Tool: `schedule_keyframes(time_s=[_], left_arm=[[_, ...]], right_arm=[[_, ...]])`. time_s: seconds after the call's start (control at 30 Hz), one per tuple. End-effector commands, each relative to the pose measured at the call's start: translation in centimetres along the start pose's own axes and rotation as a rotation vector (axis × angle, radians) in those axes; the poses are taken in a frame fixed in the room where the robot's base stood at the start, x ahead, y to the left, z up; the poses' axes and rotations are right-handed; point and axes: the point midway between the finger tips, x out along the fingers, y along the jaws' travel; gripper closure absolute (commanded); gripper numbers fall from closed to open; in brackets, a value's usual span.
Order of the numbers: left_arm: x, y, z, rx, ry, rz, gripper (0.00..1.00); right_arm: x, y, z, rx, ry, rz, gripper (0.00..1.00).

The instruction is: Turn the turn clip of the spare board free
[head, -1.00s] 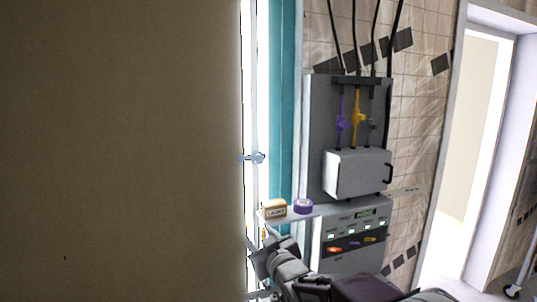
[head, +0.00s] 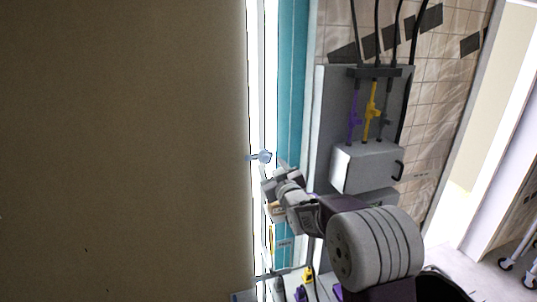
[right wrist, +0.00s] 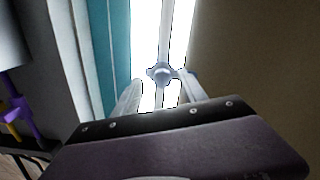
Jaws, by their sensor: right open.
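The turn clip (head: 262,156) is a small pale blue knob with a short arm at the edge of a large brown board (head: 120,150). I take this board to be the spare board. My right gripper (head: 275,178) is open, just below and right of the clip in the head view. In the right wrist view the clip (right wrist: 160,73) lies between or just beyond the two open fingertips (right wrist: 160,90). I cannot tell whether they touch it. My left gripper is out of view.
A teal strip (head: 292,90) runs beside the bright gap. A grey panel with purple and yellow valves (head: 371,112) and a white box (head: 366,168) stands right of my arm. A tan box (head: 275,209) is partly hidden behind my gripper. A doorway opens at far right.

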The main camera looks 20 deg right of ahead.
Motion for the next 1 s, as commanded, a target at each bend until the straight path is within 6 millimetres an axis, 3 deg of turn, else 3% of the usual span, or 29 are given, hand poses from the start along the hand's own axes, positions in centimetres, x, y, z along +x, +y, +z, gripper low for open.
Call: schedule_keyframes(time_s=[0.03,0.2,0.5,0.53,0.7,1.0], left_arm=[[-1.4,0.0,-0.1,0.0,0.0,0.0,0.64],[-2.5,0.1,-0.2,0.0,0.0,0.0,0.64],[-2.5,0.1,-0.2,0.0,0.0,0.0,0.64],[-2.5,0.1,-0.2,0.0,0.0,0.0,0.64],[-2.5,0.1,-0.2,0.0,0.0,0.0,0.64],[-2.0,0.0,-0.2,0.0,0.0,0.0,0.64]], right_arm=[[0.9,0.1,-0.6,0.001,-0.003,-0.001,0.51],[3.0,0.0,-0.3,0.001,0.0,-0.001,0.51],[3.4,-0.1,0.0,0.0,0.001,-0.001,0.51],[3.4,-0.1,0.0,0.0,0.001,-0.001,0.53],[3.4,0.0,0.0,0.0,0.001,0.0,1.0],[3.4,-0.1,0.1,0.024,0.002,0.0,1.0]])
